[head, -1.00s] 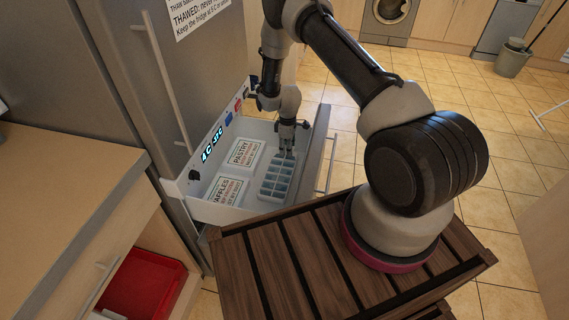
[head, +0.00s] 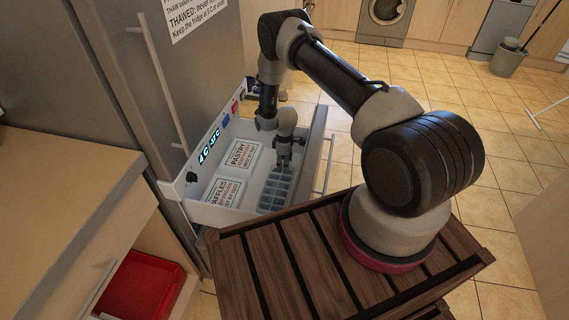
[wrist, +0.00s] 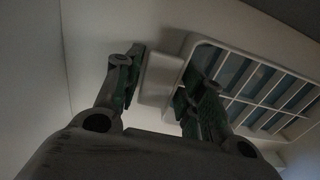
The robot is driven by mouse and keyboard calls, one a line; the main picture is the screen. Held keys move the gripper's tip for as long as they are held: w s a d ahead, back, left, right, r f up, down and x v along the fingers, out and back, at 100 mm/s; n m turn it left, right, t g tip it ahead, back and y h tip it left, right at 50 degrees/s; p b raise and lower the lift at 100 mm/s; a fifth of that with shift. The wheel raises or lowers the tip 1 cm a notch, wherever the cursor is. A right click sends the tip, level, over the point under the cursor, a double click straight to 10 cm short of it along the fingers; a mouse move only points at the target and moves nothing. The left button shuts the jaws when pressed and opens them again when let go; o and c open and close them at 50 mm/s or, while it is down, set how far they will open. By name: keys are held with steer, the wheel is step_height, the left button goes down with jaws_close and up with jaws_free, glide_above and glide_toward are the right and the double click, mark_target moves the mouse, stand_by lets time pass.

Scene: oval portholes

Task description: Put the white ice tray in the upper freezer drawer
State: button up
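The white ice tray (head: 276,190), with blue-grey compartments, is inside the pulled-out freezer drawer (head: 222,216), at its right side near the front panel. My gripper (head: 285,163) reaches down into the drawer at the tray's far end. The tray's grid (wrist: 255,85) stretches away to the right. I cannot tell whether its underside touches the drawer floor.
A pastry box (head: 241,154) and a waffles box (head: 224,191) lie in the drawer left of the tray. The fridge body (head: 110,70) rises at left. A wooden slatted surface (head: 290,255) is in front, and a red bin (head: 140,288) sits at lower left.

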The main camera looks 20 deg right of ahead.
steer(key=shift+o, duration=0.3)
step_height(320, 180, up, 31)
steer(key=d+m+t, duration=0.1)
steer(key=d+m, duration=0.1)
steer(key=s+d+r+m, duration=0.1)
steer(key=s+r, duration=0.2)
steer(key=r, duration=0.3)
steer(key=s+r+m+t, duration=0.1)
steer(key=s+r, duration=0.1)
steer(key=r, duration=0.5)
steer(key=s+d+r+m, duration=0.1)
steer(key=s+r, duration=0.2)
steer(key=r, duration=0.3)
steer(key=s+d+r+m+t, duration=0.2)
steer(key=s+r+m, duration=0.1)
steer(key=s+r, duration=0.95)
steer(key=s+m, duration=0.3)
steer(key=s, duration=1.2)
steer(key=shift+s+d+t, duration=0.15)
steer(key=shift+d+t, duration=0.15)
